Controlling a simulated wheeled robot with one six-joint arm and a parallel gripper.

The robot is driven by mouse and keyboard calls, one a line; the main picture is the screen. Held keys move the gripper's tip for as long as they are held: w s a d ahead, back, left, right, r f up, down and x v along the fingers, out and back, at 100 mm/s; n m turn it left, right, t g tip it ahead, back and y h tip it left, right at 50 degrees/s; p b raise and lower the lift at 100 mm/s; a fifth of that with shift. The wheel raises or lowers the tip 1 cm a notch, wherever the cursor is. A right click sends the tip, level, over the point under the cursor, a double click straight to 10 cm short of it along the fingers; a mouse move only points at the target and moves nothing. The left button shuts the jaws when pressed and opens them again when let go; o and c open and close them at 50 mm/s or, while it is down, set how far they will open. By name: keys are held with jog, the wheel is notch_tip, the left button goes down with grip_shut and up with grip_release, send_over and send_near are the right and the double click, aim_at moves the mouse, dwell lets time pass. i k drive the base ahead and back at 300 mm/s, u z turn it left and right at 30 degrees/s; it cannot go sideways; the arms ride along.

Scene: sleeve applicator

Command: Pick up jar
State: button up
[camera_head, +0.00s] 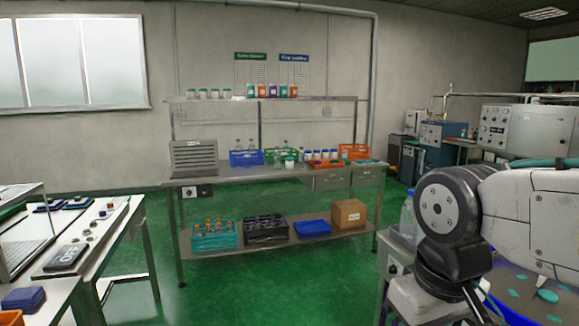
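Several small jars stand on the metal shelf unit at the back wall. A group of pale jars with greyish lids (203,93) is at the left of the top shelf, and coloured containers (273,91) stand to its right. White jars with dark blue bands (320,155) stand on the worktop, and a single white-topped jar (289,162) is near its front. I cannot tell which jar is the one named. My arm is at the right, far in front of the shelf unit. I cannot make out its gripper fingers, which appear hidden or below the frame.
The shelf unit's worktop (215,174) also carries a blue crate (246,158) and an orange tray (325,163). Crates and a cardboard box (348,214) sit on its lower shelf. A table (95,235) stands at left. Green floor (250,285) is clear between.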

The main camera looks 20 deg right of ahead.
aim_at(288, 161)
jog(key=z, duration=0.25)
jog(key=i, duration=4.85)
jog(key=z, duration=1.8)
jog(key=i, duration=0.7)
jog(key=u, duration=1.5)
